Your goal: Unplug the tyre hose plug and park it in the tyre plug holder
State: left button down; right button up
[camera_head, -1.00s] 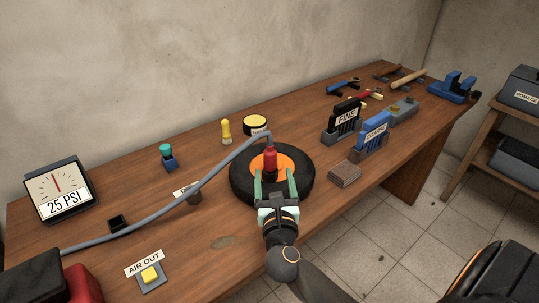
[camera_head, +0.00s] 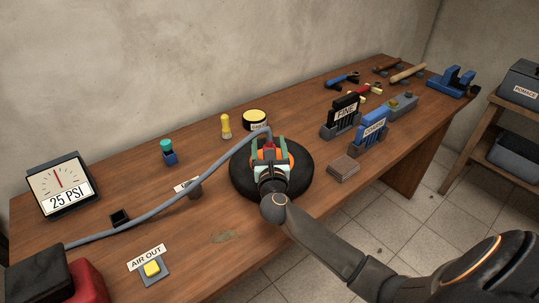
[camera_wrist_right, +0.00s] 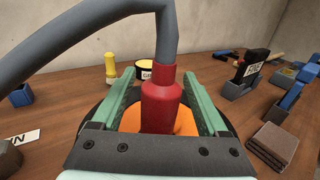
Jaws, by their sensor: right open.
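The red tyre hose plug (camera_head: 269,148) stands upright in the orange hub (camera_wrist_right: 187,122) of the black tyre (camera_head: 241,176). The grey hose (camera_head: 158,217) runs from the plug's top leftward across the bench. My right gripper (camera_head: 269,144) is open, with one green finger on each side of the plug. The right wrist view shows the red plug (camera_wrist_right: 161,103) between the fingers, with gaps on both sides. My left gripper is not seen.
A gauge (camera_head: 60,188) reads 25 PSI. An AIR OUT button (camera_head: 152,269) is at front left. A blue holder (camera_head: 169,157), yellow tool (camera_head: 226,127) and round tin (camera_head: 255,117) stand behind. FINE (camera_head: 345,113) and COARSE (camera_head: 372,128) racks and a brown block (camera_head: 343,171) are right.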

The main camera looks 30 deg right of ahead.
grip_shut()
dwell(0.5)
